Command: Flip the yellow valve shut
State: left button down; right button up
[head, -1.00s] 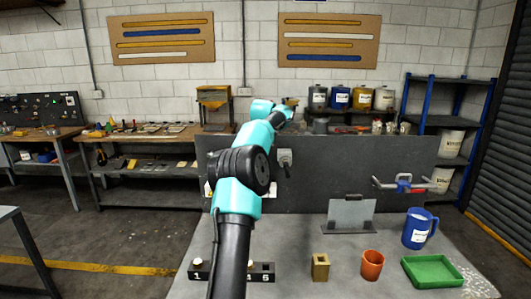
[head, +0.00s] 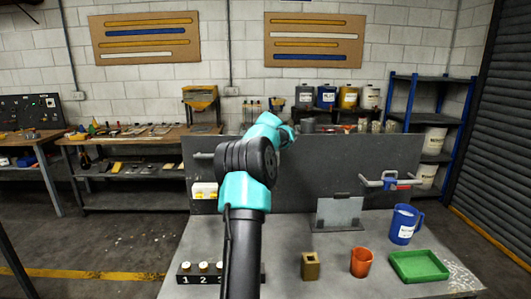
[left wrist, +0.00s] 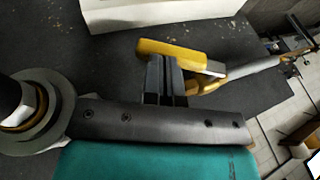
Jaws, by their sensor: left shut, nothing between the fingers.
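The yellow valve handle (left wrist: 172,50) shows in the left wrist view beside a pipe (left wrist: 255,66) that runs to the right. My left gripper (left wrist: 165,62) is shut with nothing between its fingers. Its fingertips overlap the handle in the picture; I cannot tell whether they touch it. In the head view my left arm stands in front of the dark panel (head: 330,165) and hides the yellow valve and the gripper tips. A short pipe end (head: 203,155) shows left of the arm. My right gripper is in neither view.
A blue valve (head: 390,183) on a grey pipe is at the panel's right. On the grey bench stand a metal plate stand (head: 338,212), a brass block (head: 310,266), an orange cup (head: 361,262), a blue jug (head: 405,224), a green tray (head: 419,265) and a black numbered rack (head: 190,276).

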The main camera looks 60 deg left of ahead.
pick_arm(q)
jog(key=shift+s+f, duration=0.1)
jog(key=shift+f, duration=0.6)
jog(key=shift+s+a+f, duration=0.2)
jog(key=shift+s+f, duration=0.25)
jog(key=shift+f, duration=0.3)
jog(key=shift+s+a+f, duration=0.25)
jog(key=shift+s+f, duration=0.25)
jog(key=shift+f, duration=0.3)
jog(key=shift+s+a+f, duration=0.2)
jog(key=shift+s+f, duration=0.25)
jog(key=shift+f, duration=0.3)
jog(key=shift+r, duration=0.1)
jog(key=v, duration=1.7)
jog(key=shift+d, duration=0.1)
